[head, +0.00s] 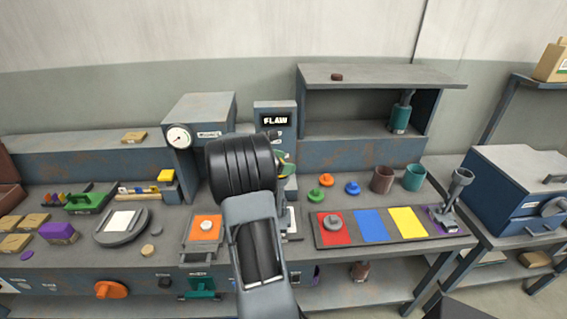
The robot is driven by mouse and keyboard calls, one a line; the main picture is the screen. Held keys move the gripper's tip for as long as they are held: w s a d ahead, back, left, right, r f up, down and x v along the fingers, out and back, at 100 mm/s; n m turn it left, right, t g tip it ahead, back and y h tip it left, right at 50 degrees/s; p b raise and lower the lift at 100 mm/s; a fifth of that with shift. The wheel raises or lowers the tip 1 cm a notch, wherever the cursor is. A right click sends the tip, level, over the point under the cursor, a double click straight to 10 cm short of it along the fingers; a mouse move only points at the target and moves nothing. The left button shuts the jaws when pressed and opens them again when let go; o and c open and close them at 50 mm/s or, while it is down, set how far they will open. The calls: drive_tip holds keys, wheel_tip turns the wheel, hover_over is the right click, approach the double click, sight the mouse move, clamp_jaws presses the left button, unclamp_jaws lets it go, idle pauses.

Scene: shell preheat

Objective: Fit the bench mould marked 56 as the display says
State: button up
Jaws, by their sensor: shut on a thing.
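The display (275,120) on a blue-grey column at the back of the bench reads "FLAW". My arm (255,235) reaches up in front of that column, and its thick black joint covers part of the bench. My gripper and whatever it holds are hidden behind the arm. A round green and yellow thing (285,168) shows partly beside the black joint; I cannot tell what it is. A grey round piece with a knob (333,221) sits on the red field of a mat. No number 56 is readable on anything in view.
A press with a dial (179,137) stands left of my arm, near an orange pad (205,240). Small green (315,196), orange and blue knobbed pieces, cups (382,179) and blue (368,224) and yellow (408,222) fields lie right. A shelf (375,76) overhangs behind.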

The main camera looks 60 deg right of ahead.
drive_tip(key=shift+f+b, duration=0.35)
drive_tip(key=shift+f, duration=0.3)
idle(0.4)
drive_tip(key=o, duration=0.6)
drive_tip(key=shift+o, duration=0.2)
drive_tip(key=p+v, duration=0.4)
drive_tip(key=v, duration=0.7)
drive_tip(key=shift+p, duration=0.35)
idle(0.4)
